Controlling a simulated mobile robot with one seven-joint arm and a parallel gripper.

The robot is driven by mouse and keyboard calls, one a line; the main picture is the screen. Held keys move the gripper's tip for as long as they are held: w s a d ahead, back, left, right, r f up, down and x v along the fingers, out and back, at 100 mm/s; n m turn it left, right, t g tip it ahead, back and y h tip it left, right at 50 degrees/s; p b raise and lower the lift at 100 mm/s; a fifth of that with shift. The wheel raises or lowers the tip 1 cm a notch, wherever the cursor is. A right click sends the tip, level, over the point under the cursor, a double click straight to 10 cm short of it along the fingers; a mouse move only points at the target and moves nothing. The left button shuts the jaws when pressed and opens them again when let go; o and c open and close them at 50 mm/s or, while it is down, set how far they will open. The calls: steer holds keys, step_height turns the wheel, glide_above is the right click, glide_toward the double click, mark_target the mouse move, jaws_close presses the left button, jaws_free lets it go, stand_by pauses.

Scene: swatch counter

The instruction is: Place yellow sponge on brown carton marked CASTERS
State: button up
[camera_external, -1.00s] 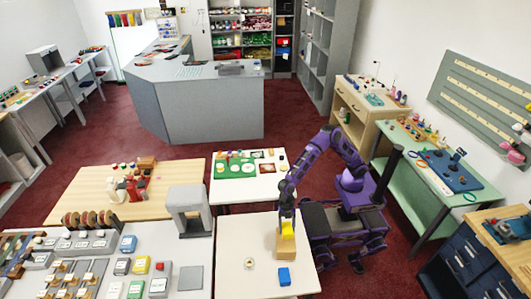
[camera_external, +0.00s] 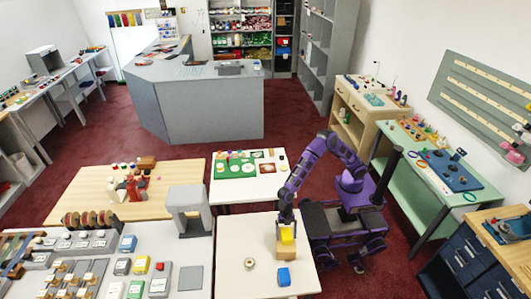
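The yellow sponge (camera_external: 287,234) is at the top of the brown carton (camera_external: 286,252), which stands on the white table in front of me. The carton's marking is too small to read here. My gripper (camera_external: 286,221) is right above the sponge, pointing down. The fingers are too small and dark to show whether they are open or shut on the sponge. I cannot tell whether the sponge rests on the carton or is held just over it.
A blue block (camera_external: 284,277) and a small round metallic thing (camera_external: 249,263) lie on the same white table (camera_external: 232,231). Another white table with a green board (camera_external: 236,168) stands behind it. The table's left part is mostly clear.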

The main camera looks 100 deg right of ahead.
steer(key=shift+r, duration=0.1)
steer(key=shift+r, duration=0.25)
steer(key=p+v, duration=0.1)
steer(key=v, duration=1)
steer(key=shift+d+r, duration=0.25)
steer(key=shift+r, duration=0.05)
